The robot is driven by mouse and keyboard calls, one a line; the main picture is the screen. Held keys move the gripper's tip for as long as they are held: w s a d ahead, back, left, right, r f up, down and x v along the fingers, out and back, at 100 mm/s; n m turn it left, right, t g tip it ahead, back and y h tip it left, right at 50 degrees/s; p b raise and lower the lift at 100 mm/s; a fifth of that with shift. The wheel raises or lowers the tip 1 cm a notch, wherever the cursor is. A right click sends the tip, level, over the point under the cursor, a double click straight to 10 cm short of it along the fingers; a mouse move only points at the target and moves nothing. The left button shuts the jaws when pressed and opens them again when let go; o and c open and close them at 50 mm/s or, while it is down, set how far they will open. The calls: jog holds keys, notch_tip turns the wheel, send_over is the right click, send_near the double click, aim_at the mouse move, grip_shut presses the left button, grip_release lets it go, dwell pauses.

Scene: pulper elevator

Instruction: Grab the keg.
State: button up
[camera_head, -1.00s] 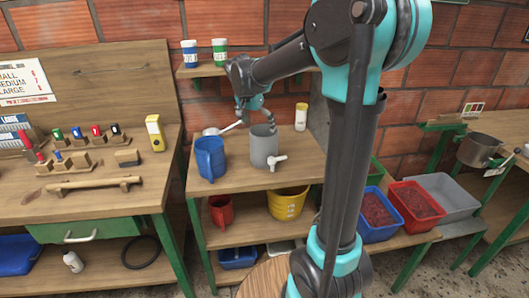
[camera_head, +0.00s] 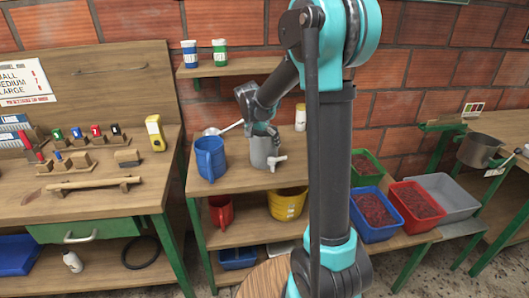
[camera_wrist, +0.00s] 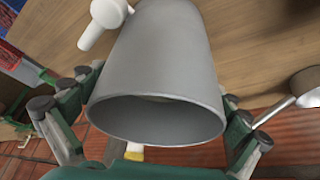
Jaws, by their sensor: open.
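The keg is a grey open-topped cylinder (camera_head: 262,156) with a white tap (camera_head: 276,161) on its side. It stands upright on the top board of the middle shelf unit. My gripper (camera_head: 266,131) is at the keg's upper part in the head view, and partly hides its rim. In the wrist view the keg (camera_wrist: 157,65) fills the middle, with its rim towards the palm. My gripper (camera_wrist: 155,105) is open, with fingers on both sides of the keg. I cannot tell whether any finger touches it.
A blue jug (camera_head: 210,158) stands close left of the keg. A metal scoop or ladle (camera_head: 222,129) lies behind it, and a white container with a yellow lid (camera_head: 300,117) stands behind to the right.

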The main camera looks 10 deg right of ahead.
jog(key=c, duration=1.5)
jog(key=shift+r, duration=0.15)
jog(key=shift+c, duration=0.2)
